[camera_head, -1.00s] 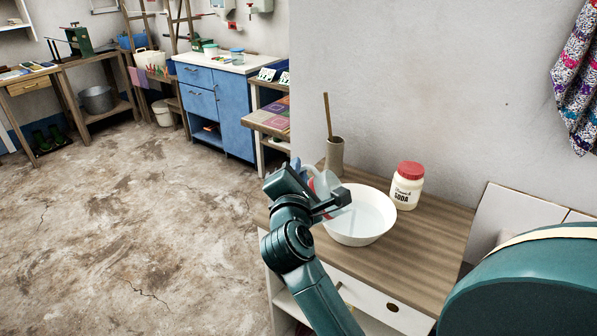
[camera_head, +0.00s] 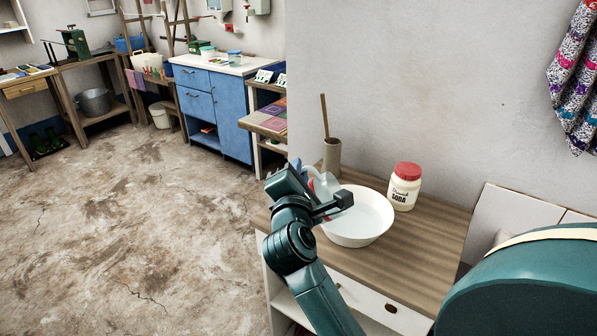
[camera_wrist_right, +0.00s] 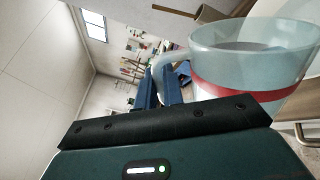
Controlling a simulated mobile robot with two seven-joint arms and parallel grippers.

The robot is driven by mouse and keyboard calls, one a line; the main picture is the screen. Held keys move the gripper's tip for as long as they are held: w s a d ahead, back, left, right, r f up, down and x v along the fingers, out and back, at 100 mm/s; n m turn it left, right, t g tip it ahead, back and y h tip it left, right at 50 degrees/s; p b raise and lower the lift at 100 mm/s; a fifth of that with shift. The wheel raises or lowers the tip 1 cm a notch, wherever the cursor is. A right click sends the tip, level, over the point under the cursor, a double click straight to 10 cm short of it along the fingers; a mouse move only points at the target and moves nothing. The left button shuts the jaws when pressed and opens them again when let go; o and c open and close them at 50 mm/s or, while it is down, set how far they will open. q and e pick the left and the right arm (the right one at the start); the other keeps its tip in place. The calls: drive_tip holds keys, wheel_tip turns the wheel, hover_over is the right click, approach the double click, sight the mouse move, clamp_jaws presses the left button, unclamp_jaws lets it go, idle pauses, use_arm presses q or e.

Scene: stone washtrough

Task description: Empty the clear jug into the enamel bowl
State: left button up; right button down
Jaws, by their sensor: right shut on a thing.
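My right gripper (camera_head: 318,184) is shut on the clear jug (camera_head: 328,183) at the left rim of the white enamel bowl (camera_head: 345,232). In the right wrist view the clear jug (camera_wrist_right: 215,72) shows large, with a red band and a curved handle between the blue fingers (camera_wrist_right: 160,92). The jug is tilted towards the bowl. Pale, clear liquid lies in the bowl. The gripper hides part of the jug; how much is left inside it I cannot tell. My left gripper is out of view.
The bowl stands on a wooden-topped cabinet (camera_head: 420,255). A soda jar (camera_head: 404,188) with a red lid stands to its right, and a brown holder (camera_head: 332,157) with a stick stands behind, near the wall. The floor at left is open.

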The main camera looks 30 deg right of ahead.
drive_tip(key=shift+d, duration=0.1)
drive_tip(key=shift+s+d+r+m+b, duration=0.1)
drive_tip(key=shift+s+d+m+b, duration=0.2)
drive_tip(key=shift+m+b, duration=0.2)
drive_tip(key=shift+w, duration=0.1)
idle(1.0)
